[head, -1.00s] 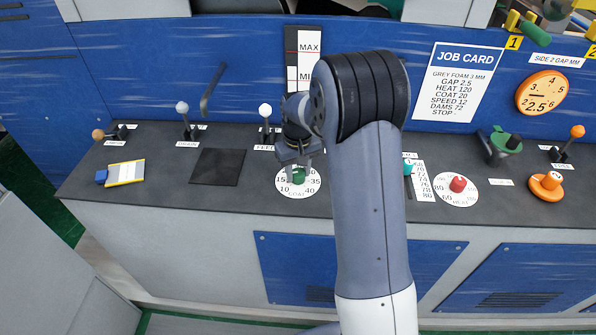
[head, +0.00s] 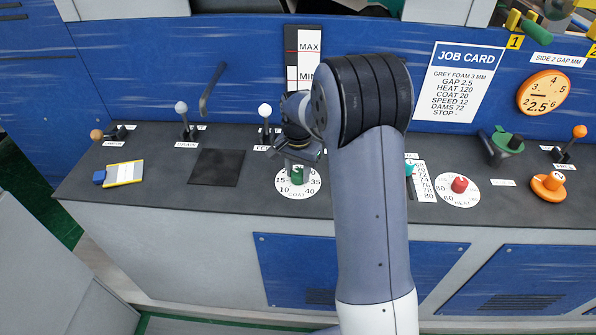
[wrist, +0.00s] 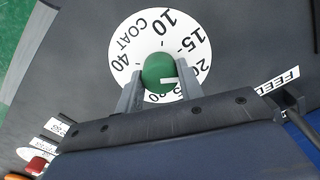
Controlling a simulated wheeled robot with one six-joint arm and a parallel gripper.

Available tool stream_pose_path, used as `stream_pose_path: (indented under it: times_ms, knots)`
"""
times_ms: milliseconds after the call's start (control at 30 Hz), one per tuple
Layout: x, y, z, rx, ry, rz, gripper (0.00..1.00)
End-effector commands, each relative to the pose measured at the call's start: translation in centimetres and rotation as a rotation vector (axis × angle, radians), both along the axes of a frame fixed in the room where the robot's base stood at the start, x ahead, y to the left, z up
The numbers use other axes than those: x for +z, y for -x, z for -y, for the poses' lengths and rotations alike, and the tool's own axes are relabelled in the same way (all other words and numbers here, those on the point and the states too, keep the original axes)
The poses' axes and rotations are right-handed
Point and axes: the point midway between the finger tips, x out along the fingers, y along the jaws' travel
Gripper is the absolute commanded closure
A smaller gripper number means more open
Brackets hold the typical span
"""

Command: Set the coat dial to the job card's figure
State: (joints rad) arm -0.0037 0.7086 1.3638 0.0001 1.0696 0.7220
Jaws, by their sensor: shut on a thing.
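The green coat knob (head: 297,175) sits on a round white dial (wrist: 124,38) marked COAT, with figures from 10 to 40. My gripper (wrist: 159,88) is shut on the knob, one finger on each side, seen from above in the wrist view. The knob's white mark points right in the wrist view, towards the 20 to 25 side; the exact figure is unclear, and the fingers cover part of the scale. The job card (head: 460,84) on the blue wall reads COAT 20, among other lines.
Right of my arm are a red heat knob (head: 459,184), a teal slider (head: 409,169) and an orange knob (head: 549,181). Levers stand along the back, including the feed lever (head: 265,118).

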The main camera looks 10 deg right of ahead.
Motion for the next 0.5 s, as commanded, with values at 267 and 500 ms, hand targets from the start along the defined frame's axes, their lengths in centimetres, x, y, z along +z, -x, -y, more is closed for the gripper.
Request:
stream_pose_path:
  times_ms: [267,500]
  knots:
    - [0.07,-0.04,0.01,-0.135,0.001,0.002,0.87]
    - [0.09,-0.06,0.01,-0.180,0.001,0.002,0.87]
